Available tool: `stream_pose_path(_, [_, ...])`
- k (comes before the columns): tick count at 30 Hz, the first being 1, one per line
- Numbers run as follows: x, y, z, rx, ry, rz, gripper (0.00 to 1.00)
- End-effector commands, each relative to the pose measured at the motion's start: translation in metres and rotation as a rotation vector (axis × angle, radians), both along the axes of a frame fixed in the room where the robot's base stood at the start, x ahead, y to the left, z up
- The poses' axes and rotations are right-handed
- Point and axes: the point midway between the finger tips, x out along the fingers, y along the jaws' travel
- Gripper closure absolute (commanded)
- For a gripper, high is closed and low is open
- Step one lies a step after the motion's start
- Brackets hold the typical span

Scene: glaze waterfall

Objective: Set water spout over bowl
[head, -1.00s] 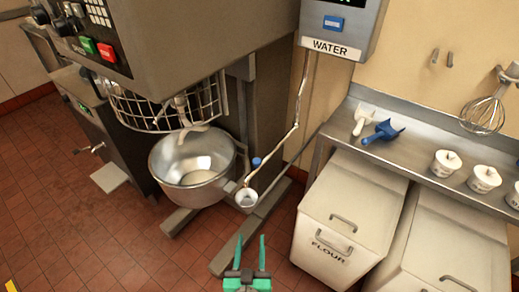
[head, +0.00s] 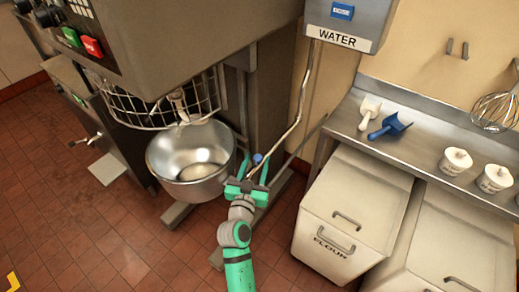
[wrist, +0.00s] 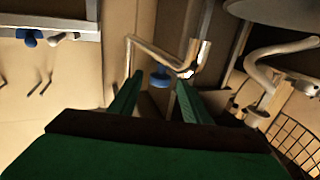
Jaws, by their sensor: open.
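The water spout (head: 302,100) is a thin bent metal pipe running down from the WATER box (head: 345,28). Its blue knob (head: 257,158) is near the low end, to the right of the bowl. The steel bowl (head: 188,158) stands under the mixer. My gripper (head: 254,166) is open at the spout's low end, which it hides in the head view. In the wrist view, the green fingers (wrist: 158,84) stand on either side of the blue knob (wrist: 160,77), with the spout pipe (wrist: 152,50) just beyond. I cannot tell whether they touch it.
The mixer's wire guard (head: 150,115) hangs over the bowl, and also shows in the wrist view (wrist: 290,135). Flour bins (head: 352,205) stand at the right under a steel shelf (head: 410,150) with scoops and small pots.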

Motion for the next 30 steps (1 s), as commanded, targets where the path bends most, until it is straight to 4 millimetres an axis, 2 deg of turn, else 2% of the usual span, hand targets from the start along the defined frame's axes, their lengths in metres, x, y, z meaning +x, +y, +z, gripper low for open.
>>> stream_pose_path(3, [0.022,-0.005,0.001,0.000,-0.001,0.000,0.57])
stream_pose_path(10, [0.050,-0.009,0.000,0.000,0.000,0.005,0.57])
stream_pose_path(15, [0.059,-0.011,0.000,-0.001,0.000,0.004,0.57])
stream_pose_path(23, [0.060,-0.011,0.000,-0.001,0.000,0.005,0.57])
stream_pose_path(25, [0.060,-0.011,0.000,-0.001,0.000,0.005,0.69])
stream_pose_path(29, [0.060,-0.011,0.000,-0.001,0.000,0.005,1.00])
stream_pose_path(30, [0.060,-0.011,0.000,0.000,0.000,0.005,1.00])
